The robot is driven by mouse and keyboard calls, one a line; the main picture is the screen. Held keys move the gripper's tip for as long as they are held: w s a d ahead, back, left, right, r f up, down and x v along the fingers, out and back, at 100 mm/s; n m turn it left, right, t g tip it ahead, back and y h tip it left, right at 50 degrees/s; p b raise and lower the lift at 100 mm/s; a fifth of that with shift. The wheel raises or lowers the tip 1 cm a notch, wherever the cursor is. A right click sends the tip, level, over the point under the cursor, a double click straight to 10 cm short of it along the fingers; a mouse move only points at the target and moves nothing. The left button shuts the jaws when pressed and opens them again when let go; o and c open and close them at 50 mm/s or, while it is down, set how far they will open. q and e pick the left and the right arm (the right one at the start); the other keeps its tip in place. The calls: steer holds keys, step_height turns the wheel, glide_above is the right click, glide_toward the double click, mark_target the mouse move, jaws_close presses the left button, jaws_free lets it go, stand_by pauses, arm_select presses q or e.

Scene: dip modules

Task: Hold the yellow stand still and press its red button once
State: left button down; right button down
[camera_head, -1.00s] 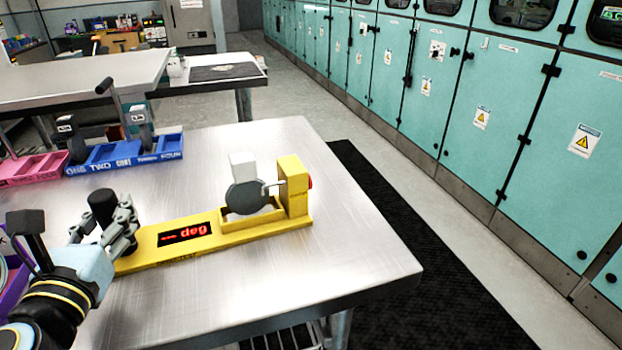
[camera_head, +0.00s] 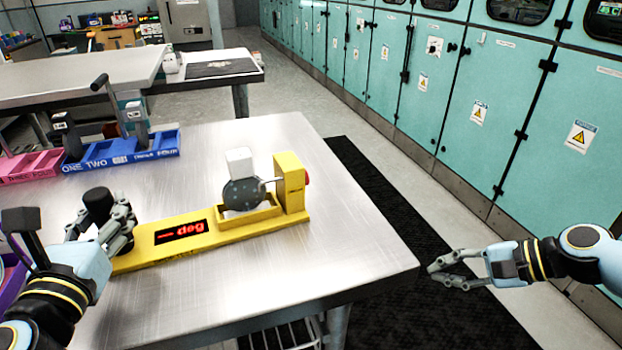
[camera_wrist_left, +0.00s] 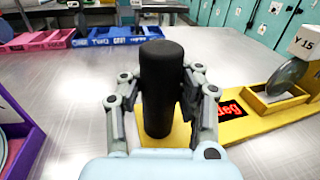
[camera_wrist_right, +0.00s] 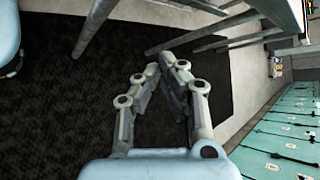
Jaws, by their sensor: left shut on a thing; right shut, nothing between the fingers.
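The yellow stand (camera_head: 231,236) lies along the front of the metal table, with a red-lit display reading "deg". A grey disc module with a white block (camera_head: 240,162) sits in its tray. My left gripper (camera_head: 112,222) is shut on the stand's black upright handle (camera_wrist_left: 160,90), at the left end. My right gripper (camera_head: 436,269) is shut and empty, off the table's right edge, in front of and to the right of the button. The right wrist view shows its closed fingers (camera_wrist_right: 170,62) over the dark mat.
A blue tray (camera_head: 120,155) marked ONE to FOUR and a pink tray (camera_head: 30,168) stand at the back left. A purple tray (camera_head: 10,290) is at the left edge. Teal cabinets (camera_head: 465,90) line the right. A black floor mat (camera_head: 385,220) lies beside the table.

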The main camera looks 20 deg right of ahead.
steer(key=w+a+r+t+y, duration=0.1)
steer(key=a+r, duration=0.2)
steer(key=r, duration=0.2)
steer(key=w+a+r+t+y, duration=0.1)
steer(key=a+r+t, duration=0.1)
steer(key=r, duration=0.3)
steer(key=w+a+r+n+t+y, duration=0.1)
steer(key=w+a+r+y, duration=0.1)
steer(key=a+r, duration=0.2)
steer(key=shift+r+t, duration=0.3)
steer(key=shift+r, duration=0.15)
steer(key=t+h, duration=0.1)
steer(key=w+a+t+h, duration=0.1)
steer(key=shift+n+t, duration=0.3)
steer(key=h, duration=0.1)
steer(key=t, duration=0.1)
steer(key=h, duration=0.1)
steer(key=shift+w+a+f+t+h, duration=0.1)
steer(key=shift+w+f+t+h, duration=0.15)
steer(key=shift+t+h, duration=0.05)
steer(key=shift+f+n+t+h, duration=0.3)
steer(key=shift+h, duration=0.4)
steer(key=shift+w, duration=0.1)
steer(key=x, duration=0.9)
steer(key=shift+w+a, duration=0.1)
steer(key=shift+w, duration=0.25)
steer(key=a, duration=0.3)
steer(key=shift+a, duration=0.15)
steer(key=shift+s+a, duration=0.1)
steer(key=shift+a, duration=0.3)
